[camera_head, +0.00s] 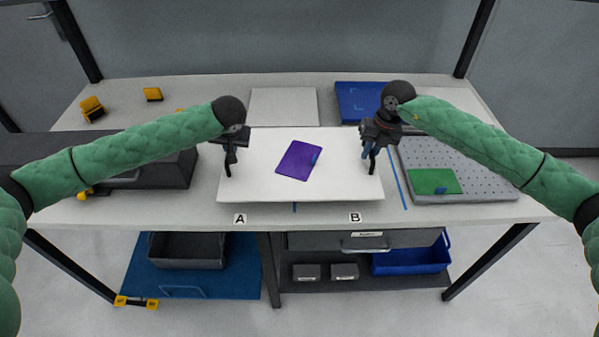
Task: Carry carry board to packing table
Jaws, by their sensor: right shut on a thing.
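The white carry board (260,185) is in the middle of the table, with a purple sheet (298,160) lying on it. My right gripper (371,160) is shut on the board's right edge. My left gripper (229,163) is at the board's left edge; its finger gap is too small to make out. I cannot tell whether the board touches the table or is just above it. The table (150,210) has a pale top with labels A and B at the front.
A perforated grey panel (485,183) with a green sheet (434,181) lies right of the board. A blue tray (358,100) and a pale panel (283,104) lie behind. A dark case (150,172) and yellow pieces (92,106) are at left. Bins stand on the shelf below.

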